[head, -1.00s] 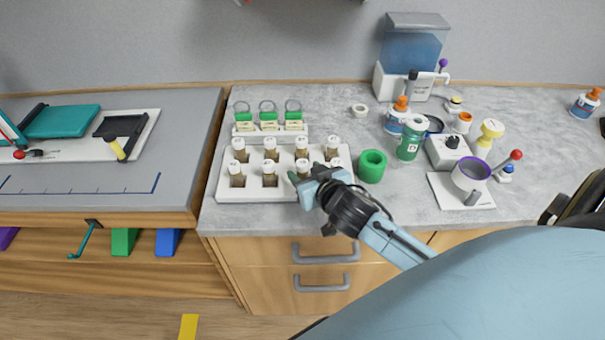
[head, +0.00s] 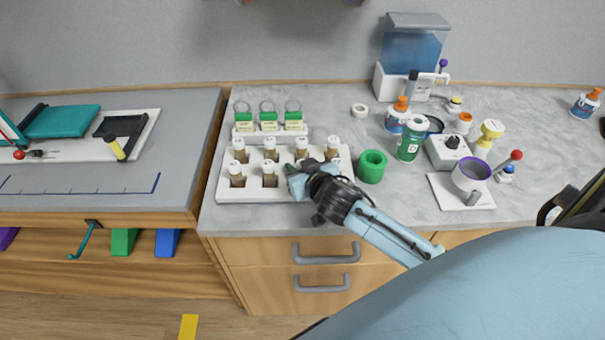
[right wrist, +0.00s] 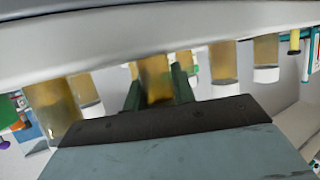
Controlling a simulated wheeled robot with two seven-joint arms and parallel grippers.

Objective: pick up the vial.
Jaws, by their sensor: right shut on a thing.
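A white rack (head: 225,190) holds two rows of brown vials with white caps, such as the front-left vial (head: 237,175) and the one beside it (head: 269,175). My right gripper (head: 297,182) is at the front row, right of these two. In the right wrist view its dark green fingers (right wrist: 157,90) are shut on a brown vial (right wrist: 154,75), one on each side. That view shows the rack upside down along the top. In the head view my gripper mostly hides the held vial; I cannot tell whether it is clear of its hole. My left gripper is out of view.
Bottles, a green jar (head: 410,140) and devices crowd the bench to the right. The counter's front edge lies close before the rack.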

